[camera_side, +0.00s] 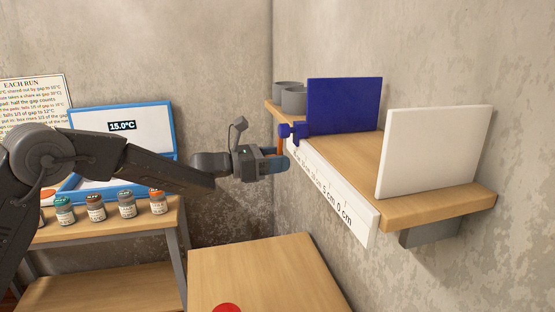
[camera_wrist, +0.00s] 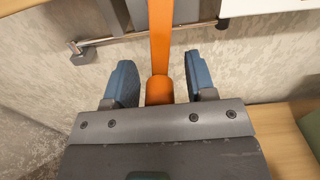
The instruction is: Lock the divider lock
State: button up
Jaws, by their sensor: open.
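The blue divider (camera_side: 345,104) stands upright on the wall shelf (camera_side: 350,158). A small blue lock block (camera_side: 293,130) sits at the shelf's front edge beside it. An orange lever (camera_side: 281,145) hangs down from the lock block. My gripper (camera_side: 276,160) is at the lever's lower part, in front of the shelf edge. In the wrist view my gripper (camera_wrist: 161,84) is open, its blue fingers either side of the orange lever (camera_wrist: 160,40). Gaps show on both sides, so neither finger appears to touch it.
A white upright panel (camera_side: 432,152) stands at the shelf's near end. A scale strip (camera_side: 330,190) runs along the shelf front. Grey cups (camera_side: 293,99) stand at the far end. A wooden table (camera_side: 260,270) with a red button (camera_side: 227,308) is below. Several jars (camera_side: 127,205) stand at left.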

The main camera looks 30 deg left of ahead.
jog(key=shift+w, duration=0.1)
jog(key=shift+c, duration=0.5)
grip_shut()
